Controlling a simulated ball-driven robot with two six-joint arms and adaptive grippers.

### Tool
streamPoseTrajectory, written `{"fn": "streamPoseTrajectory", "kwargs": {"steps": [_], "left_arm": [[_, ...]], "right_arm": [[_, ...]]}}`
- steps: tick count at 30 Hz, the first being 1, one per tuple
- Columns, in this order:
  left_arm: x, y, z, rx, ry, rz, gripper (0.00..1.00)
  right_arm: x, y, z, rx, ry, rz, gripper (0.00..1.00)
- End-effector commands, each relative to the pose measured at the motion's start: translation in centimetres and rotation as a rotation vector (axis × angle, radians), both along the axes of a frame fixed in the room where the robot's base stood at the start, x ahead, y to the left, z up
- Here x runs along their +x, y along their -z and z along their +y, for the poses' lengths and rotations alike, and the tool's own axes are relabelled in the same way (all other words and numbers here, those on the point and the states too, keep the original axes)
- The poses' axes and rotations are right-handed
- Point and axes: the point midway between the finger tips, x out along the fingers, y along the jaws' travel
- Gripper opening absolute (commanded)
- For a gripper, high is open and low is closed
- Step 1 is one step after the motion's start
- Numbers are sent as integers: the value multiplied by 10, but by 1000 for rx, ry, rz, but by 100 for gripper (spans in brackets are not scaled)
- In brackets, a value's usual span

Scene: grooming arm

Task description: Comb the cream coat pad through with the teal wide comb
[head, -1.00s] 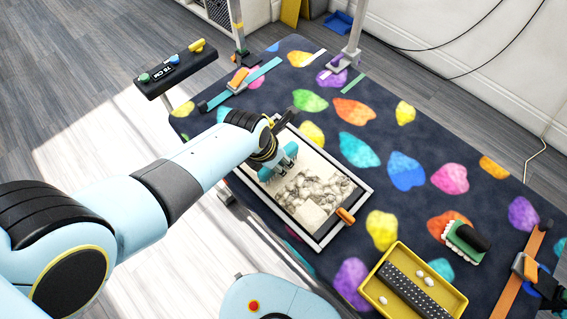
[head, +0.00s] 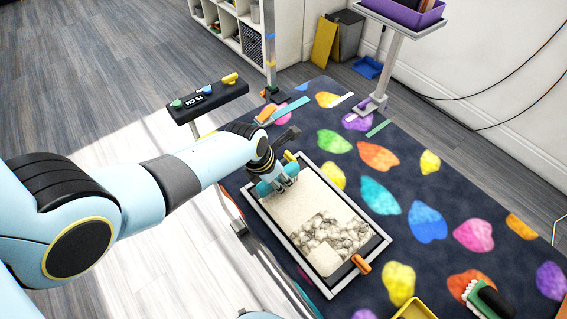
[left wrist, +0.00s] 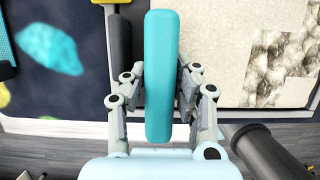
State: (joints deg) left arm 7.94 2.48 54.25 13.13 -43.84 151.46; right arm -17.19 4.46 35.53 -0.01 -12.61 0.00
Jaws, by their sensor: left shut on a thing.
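The cream coat pad (head: 293,208) lies in a grey-framed tray (head: 284,242) on the patterned mat. Its upper-left part is smooth cream. A grey-brown tangled patch (head: 335,235) covers much of its lower right, with a plain cream corner beside it. My left gripper (head: 283,183) is shut on the teal wide comb (head: 268,187) at the pad's upper-left end. In the left wrist view the comb's teal back (left wrist: 160,75) stands between the fingers; its teeth are hidden there. I cannot tell whether the teeth touch the pad. My right gripper is out of view.
An orange clamp (head: 360,264) sits at the tray's lower-right corner. A green brush (head: 486,300) and part of a yellow tray (head: 414,310) lie at the lower right. A control bar (head: 207,98) and a post (head: 269,45) stand beyond the mat's far left edge.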

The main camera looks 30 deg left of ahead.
Motion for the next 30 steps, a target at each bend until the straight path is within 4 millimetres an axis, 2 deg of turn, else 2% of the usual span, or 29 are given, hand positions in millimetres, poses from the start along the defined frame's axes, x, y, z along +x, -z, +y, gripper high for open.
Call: {"fn": "streamPoseTrajectory", "kwargs": {"steps": [8, 14, 24, 30], "left_arm": [[-1, -4, 1, 2, 1, 1, 0], [-1, -31, 0, 1, 1, 0, 0], [0, -72, 0, 1, 1, 0, 0], [-1, -80, 0, 2, 1, 1, 0]], "right_arm": [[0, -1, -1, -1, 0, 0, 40], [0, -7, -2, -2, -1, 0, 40], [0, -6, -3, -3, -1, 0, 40], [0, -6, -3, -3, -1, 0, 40]]}}
